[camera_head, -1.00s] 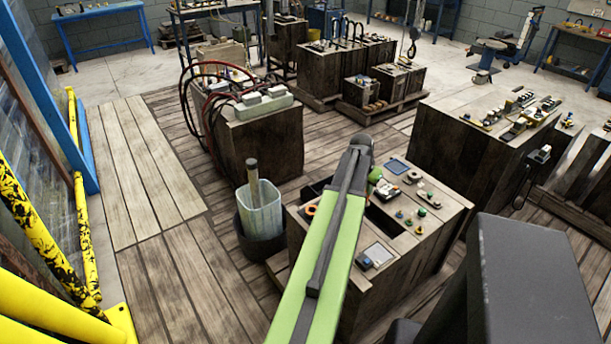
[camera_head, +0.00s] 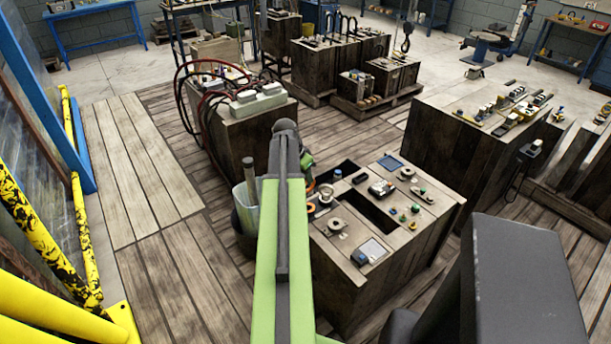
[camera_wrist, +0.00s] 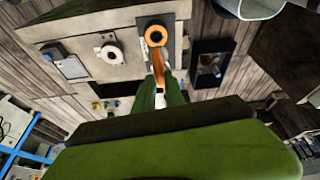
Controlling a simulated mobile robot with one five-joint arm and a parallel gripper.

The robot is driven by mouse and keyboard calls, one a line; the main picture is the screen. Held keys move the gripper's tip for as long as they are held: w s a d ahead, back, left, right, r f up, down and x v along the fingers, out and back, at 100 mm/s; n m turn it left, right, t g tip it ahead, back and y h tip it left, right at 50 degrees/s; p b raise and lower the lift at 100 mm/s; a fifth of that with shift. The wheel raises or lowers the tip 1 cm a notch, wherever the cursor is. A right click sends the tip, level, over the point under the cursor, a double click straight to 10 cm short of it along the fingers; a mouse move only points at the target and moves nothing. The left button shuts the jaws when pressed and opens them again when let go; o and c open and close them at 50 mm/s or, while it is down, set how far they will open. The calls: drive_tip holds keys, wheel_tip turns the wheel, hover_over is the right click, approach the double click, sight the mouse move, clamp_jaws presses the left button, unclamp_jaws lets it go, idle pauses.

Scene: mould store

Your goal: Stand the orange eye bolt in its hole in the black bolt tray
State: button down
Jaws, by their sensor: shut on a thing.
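My gripper (camera_wrist: 160,88) shows green fingers in the wrist view, shut on the orange eye bolt (camera_wrist: 159,66). The bolt's orange part sticks out past the fingertips; the rest is hidden between them. Just beyond it, a dark plate, apparently the bolt tray (camera_wrist: 143,24), lies on a wooden crate top and bears an orange ring (camera_wrist: 156,36) around a dark centre. I cannot tell whether the bolt touches the tray. In the head view the orange ring (camera_head: 310,208) shows at the crate's left side, and my arm hides most of the gripper and the bolt.
A pale bucket (camera_head: 243,205) stands left of the crate.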

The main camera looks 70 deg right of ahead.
drive_tip(key=shift+f+b, duration=2.45)
drive_tip(key=shift+f, duration=0.1)
drive_tip(key=shift+f+b, duration=0.35)
drive_tip(key=shift+b, duration=0.05)
drive_tip(key=shift+f, duration=0.1)
drive_tip(key=shift+f+b, duration=0.45)
drive_tip(key=shift+b, duration=0.05)
drive_tip(key=shift+f+b, duration=0.5)
drive_tip(key=shift+b, duration=0.05)
